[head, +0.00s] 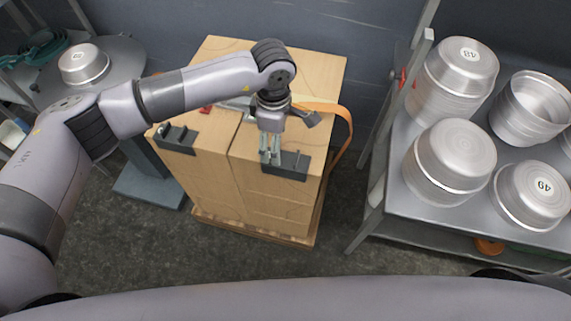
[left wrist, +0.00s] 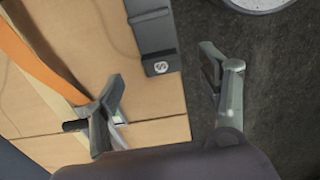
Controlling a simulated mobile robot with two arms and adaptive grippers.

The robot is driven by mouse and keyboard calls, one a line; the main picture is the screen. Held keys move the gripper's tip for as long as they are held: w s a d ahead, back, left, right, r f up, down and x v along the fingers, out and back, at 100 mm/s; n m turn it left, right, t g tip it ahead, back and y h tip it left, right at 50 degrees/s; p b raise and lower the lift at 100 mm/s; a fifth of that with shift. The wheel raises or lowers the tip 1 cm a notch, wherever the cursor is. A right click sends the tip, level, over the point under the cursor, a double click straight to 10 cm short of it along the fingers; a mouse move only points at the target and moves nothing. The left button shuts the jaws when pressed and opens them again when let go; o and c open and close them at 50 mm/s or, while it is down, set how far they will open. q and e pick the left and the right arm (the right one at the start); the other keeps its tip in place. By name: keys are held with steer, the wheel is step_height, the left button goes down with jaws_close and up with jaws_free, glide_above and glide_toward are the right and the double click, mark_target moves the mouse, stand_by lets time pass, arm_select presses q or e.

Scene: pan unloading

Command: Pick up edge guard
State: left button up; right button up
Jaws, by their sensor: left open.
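A dark grey edge guard (head: 286,165) sits on the front top edge of the right-hand box. It also shows in the left wrist view (left wrist: 152,35), where its near end carries a small white mark. A second dark edge guard (head: 176,139) sits on the front edge of the left-hand box. My left gripper (head: 270,156) is at the left end of the nearer guard. In the left wrist view my left gripper (left wrist: 163,78) is open, its fingers apart with nothing held between them. Whether it touches the guard cannot be told. My right gripper is not in view.
The wooden-coloured boxes (head: 310,66) stand on a pallet. An orange strap (head: 347,125) hangs over their right side. A metal rack with stacked pans (head: 452,160) stands at the right. A round table (head: 120,62) with a pan stands at the left. The front floor is clear.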

mark_target(286, 163)
arm_select(q)
step_height(286, 163, down, 5)
steer(key=shift+d+f+b, duration=0.15)
steer(key=shift+f+b, duration=0.05)
steer(key=shift+b, duration=0.7)
steer(key=shift+c, duration=0.3)
steer(key=c, duration=0.8)
steer(key=shift+s, duration=0.1)
steer(key=c, duration=0.5)
